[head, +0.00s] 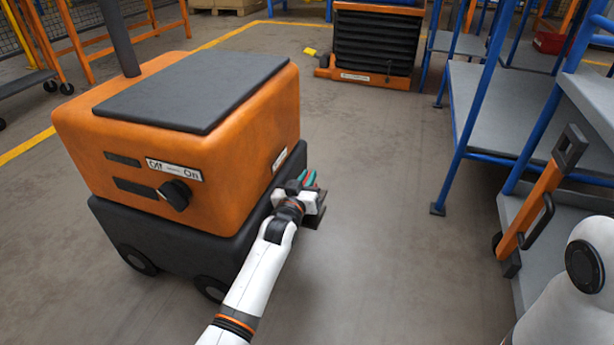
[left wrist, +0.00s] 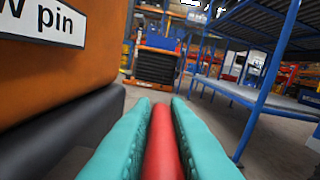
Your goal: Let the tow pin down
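An orange and black tug (head: 228,135) stands at the left, with an Off/On knob (head: 175,195) on its near face. A label ending in "w pin" (left wrist: 48,20) is on its orange side in the left wrist view. My left gripper (head: 308,184) is beside the tug's right side, low by the black base. Its teal fingers (left wrist: 112,145) lie on both sides of a red bar, the tow pin's handle (left wrist: 163,145), and appear closed on it. The pin's lower end is hidden. My right gripper is out of view; only part of my right arm shows at bottom right.
A blue-framed shelf rack (head: 500,110) stands at the right, with an orange bar with black grips (head: 540,200) near it. A black and orange lift unit (head: 375,45) stands at the back. The floor between the tug and rack is clear.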

